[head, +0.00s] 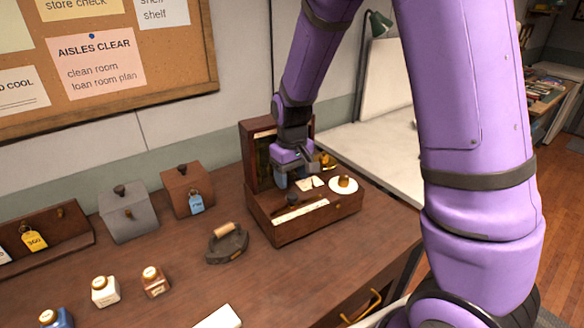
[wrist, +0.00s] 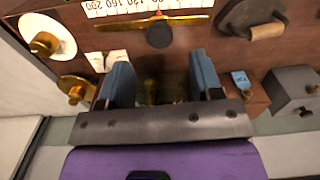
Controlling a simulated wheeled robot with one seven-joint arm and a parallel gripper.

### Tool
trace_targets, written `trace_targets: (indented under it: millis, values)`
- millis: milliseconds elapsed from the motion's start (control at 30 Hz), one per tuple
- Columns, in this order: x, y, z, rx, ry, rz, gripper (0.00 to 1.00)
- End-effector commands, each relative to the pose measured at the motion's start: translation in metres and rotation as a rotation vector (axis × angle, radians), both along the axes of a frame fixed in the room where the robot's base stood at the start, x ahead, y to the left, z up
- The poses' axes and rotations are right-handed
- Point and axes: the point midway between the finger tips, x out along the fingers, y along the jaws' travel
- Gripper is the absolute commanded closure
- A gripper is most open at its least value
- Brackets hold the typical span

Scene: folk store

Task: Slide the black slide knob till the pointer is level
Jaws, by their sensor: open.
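An open wooden box (head: 300,225) stands on the counter with scale parts in it. The black slide knob (wrist: 159,33) sits on a thin brass bar (wrist: 115,26), below a white numbered strip (wrist: 135,6); in the head view the strip (head: 300,211) runs along the box front. A small white plate (wrist: 108,60) with a dark mark may carry the pointer; its level is too small to judge. My gripper (wrist: 160,76) is open and empty, with blue-grey fingers. The knob is apart from the fingers, beyond their tips in the wrist view.
A white round pan (head: 343,186) with a brass knob is at the box's right. A dark iron with a wooden handle (head: 227,243) stands left of the box. Grey (head: 128,215) and brown (head: 188,190) boxes stand farther left. Small bottles are at the front left.

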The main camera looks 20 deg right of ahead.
Motion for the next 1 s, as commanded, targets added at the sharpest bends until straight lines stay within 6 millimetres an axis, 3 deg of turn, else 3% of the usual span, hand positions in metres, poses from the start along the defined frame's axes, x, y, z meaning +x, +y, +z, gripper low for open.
trace_targets:
  millis: [700, 1000]
  values:
    - [0.000, 0.000, -0.062, 0.000, 0.001, -0.002, 0.40]
    - [0.000, 0.000, -0.062, 0.000, -0.001, 0.000, 0.40]
